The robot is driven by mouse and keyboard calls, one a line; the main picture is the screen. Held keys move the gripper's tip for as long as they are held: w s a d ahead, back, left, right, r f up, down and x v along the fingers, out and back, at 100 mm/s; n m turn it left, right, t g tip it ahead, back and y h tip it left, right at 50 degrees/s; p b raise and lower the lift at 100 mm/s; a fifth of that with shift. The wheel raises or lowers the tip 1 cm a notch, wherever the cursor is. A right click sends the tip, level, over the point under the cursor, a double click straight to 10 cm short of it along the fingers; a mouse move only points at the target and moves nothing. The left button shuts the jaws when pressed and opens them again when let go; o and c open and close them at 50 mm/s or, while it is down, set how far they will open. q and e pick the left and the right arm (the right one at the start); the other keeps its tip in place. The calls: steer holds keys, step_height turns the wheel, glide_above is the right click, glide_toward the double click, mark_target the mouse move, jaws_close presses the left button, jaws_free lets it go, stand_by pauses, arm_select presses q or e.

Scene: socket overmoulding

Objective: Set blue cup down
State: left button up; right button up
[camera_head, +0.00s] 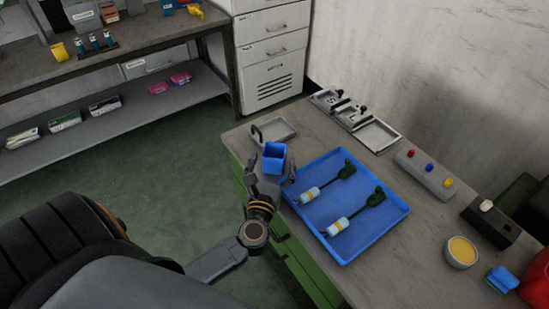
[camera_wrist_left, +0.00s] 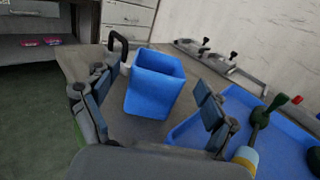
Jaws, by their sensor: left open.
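The blue cup (camera_head: 274,158) is at the near left corner of the workbench, beside the blue tray. In the left wrist view the blue cup (camera_wrist_left: 153,92) is open-topped and appears to stand upright on the grey bench top. My left gripper (camera_head: 270,172) is open, with one finger on each side of the cup. In the left wrist view the fingers of my left gripper (camera_wrist_left: 152,102) are spread, with visible gaps to the cup. The cup's lower part is hidden by the gripper in the head view. My right gripper does not show.
The blue tray (camera_head: 392,213) holds two white-and-green cable parts. A small metal tray with a black handle (camera_head: 275,131) is just behind the cup. Moulds (camera_head: 354,117), a button panel (camera_head: 424,173) and a yellow-filled bowl (camera_head: 461,252) stand farther along the bench (camera_head: 390,285).

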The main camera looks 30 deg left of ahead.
mark_target(276, 145)
arm_select(q)
steer(key=x, duration=0.4)
steer(key=shift+s+f, duration=0.1)
steer(key=shift+s, duration=0.1)
steer(key=c, duration=1.2)
